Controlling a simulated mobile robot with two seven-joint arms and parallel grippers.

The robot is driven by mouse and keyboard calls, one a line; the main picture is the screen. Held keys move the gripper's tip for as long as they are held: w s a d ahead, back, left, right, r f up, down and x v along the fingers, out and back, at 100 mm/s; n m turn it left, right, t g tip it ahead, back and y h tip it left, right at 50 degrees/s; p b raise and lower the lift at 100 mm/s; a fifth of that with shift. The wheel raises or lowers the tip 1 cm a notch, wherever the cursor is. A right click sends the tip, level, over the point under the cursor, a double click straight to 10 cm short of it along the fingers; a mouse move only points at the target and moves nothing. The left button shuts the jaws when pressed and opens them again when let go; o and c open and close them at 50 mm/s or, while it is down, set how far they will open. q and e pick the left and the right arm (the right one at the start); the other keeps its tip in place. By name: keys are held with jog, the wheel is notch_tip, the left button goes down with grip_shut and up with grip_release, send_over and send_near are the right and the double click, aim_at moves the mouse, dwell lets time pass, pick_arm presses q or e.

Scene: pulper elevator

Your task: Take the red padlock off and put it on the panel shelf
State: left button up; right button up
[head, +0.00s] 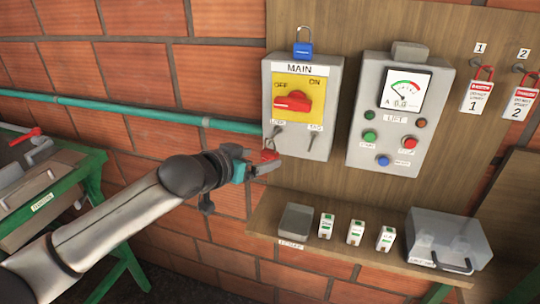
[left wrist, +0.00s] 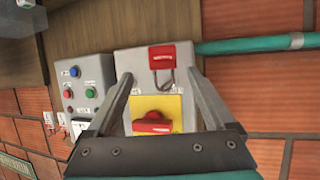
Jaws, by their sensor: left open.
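The red padlock (head: 269,155) hangs at the lower left of the grey MAIN switch box (head: 333,88), below the LOCK label. In the left wrist view, which is upside down, the padlock (left wrist: 162,57) shows its body and dark shackle between the fingertips. My left gripper (head: 262,167) is open around the padlock, with a gap to each finger (left wrist: 160,72). The red switch handle (head: 292,101) lies roughly level on its yellow plate. The wooden panel shelf (head: 264,222) is below and to the right of my gripper. My right gripper is out of view.
On the shelf stand a grey tray (head: 296,222), several small white-green blocks and a grey metal box (head: 445,240). A blue padlock (head: 303,49) sits atop the switch box. A LIFT control box (head: 398,135) and red lockout tags are to the right. A green pipe (head: 150,112) runs left.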

aim_at(267, 154)
pick_arm(q)
jog(key=shift+p+x, duration=0.35)
jog(key=shift+x, duration=2.3)
jog(key=shift+w+a, duration=0.15)
jog(key=shift+a, duration=0.05)
grip_shut()
